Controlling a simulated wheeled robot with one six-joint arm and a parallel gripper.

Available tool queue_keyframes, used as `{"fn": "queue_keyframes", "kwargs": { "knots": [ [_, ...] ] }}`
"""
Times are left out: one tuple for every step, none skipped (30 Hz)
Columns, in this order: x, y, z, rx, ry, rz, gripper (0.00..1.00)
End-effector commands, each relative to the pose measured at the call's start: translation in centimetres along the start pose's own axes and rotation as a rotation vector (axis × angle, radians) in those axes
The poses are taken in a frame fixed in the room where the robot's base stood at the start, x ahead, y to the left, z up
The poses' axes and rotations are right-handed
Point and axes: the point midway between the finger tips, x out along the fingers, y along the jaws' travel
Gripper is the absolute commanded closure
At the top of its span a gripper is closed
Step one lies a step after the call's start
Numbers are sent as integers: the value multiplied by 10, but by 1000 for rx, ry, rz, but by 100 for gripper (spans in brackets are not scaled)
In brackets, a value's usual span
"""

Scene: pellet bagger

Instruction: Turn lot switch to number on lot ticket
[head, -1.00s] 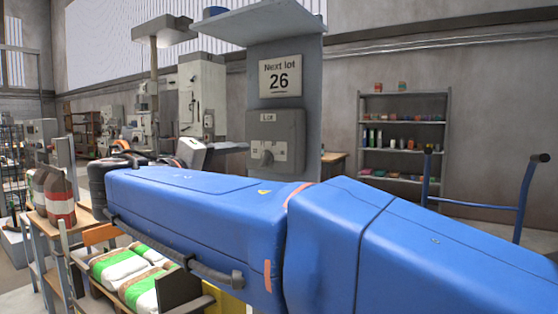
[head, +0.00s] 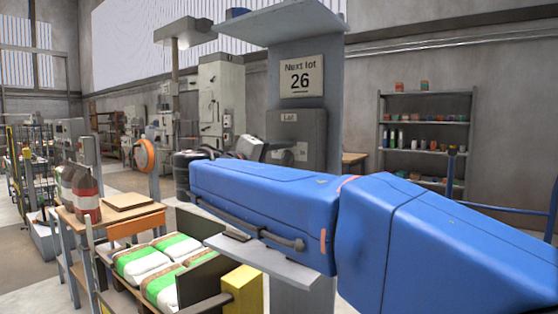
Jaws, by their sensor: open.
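The lot ticket (head: 302,77) is a pale plate on the grey column and reads "Next lot 26". Below it is the grey switch box (head: 312,127) with a small "Lot" label (head: 289,117). The lower part of the box is covered by my blue arm, so the switch's knob and number cannot be read. My gripper (head: 268,152) shows only in part behind the arm, just left of the box. It is open, with its fingertips mostly hidden; I cannot tell whether it touches the switch.
A grey shelf (head: 262,262) juts from the column below my arm. Filled green and white bags (head: 150,262) lie at the lower left, beside a table (head: 112,215) with brown and red sacks (head: 87,195). A rack (head: 428,92) stands at the back right, near a blue hand truck (head: 500,208).

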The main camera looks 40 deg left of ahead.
Motion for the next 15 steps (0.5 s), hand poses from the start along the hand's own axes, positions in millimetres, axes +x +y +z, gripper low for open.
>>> {"fn": "queue_keyframes", "kwargs": {
  "knots": [
    [0,0,0,0,0,0,51],
    [0,0,0,0,0,0,58],
    [0,0,0,0,0,0,68],
    [0,0,0,0,0,0,75],
    [0,0,0,0,0,0,82],
    [0,0,0,0,0,0,85],
    [0,0,0,0,0,0,85],
    [0,0,0,0,0,0,85],
    [0,0,0,-1,0,0,85],
    [0,0,0,-2,0,0,85],
    [0,0,0,-5,0,0,85],
    [0,0,0,-9,0,0,85],
    [0,0,0,-14,0,0,85],
    [0,0,0,-20,0,0,85],
    [0,-1,0,-30,0,0,85]
  ]
}}
